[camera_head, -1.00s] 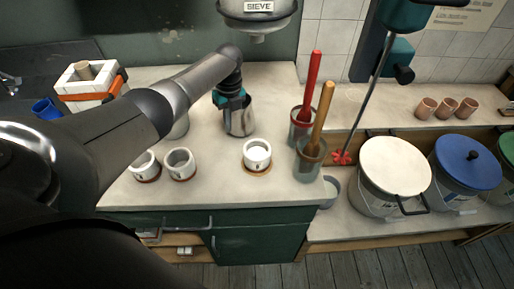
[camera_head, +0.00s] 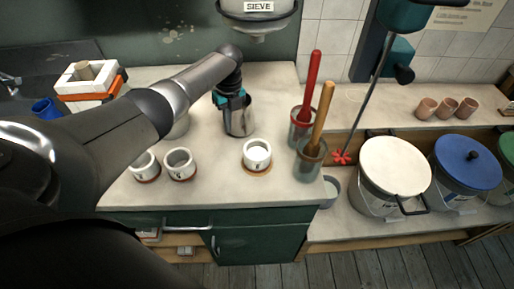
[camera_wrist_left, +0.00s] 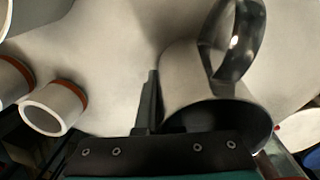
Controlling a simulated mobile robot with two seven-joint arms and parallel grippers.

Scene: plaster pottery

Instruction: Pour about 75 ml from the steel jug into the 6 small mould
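The steel jug (camera_head: 239,121) is over the counter, its base at or near the top. My left gripper (camera_head: 231,101) is at its upper left rim. In the left wrist view one finger (camera_wrist_left: 148,105) lies along the outside of the jug (camera_wrist_left: 185,75); the other is hidden, apparently inside the dark opening. The jug's handle (camera_wrist_left: 234,45) points away from the gripper, and its contents are not visible. A small white mould (camera_head: 257,155) stands on a tan disc right of the jug. Two more moulds (camera_head: 180,164) (camera_head: 145,166) stand at left; their marks are too small to read. My right gripper is out of view.
Two tall containers with a red handle (camera_head: 313,80) and a wooden handle (camera_head: 323,110) stand on the counter's right side. The sieve (camera_head: 258,12) hangs above. A mixer shaft (camera_head: 372,95) and lidded buckets (camera_head: 396,165) are further right. The counter front is mostly clear.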

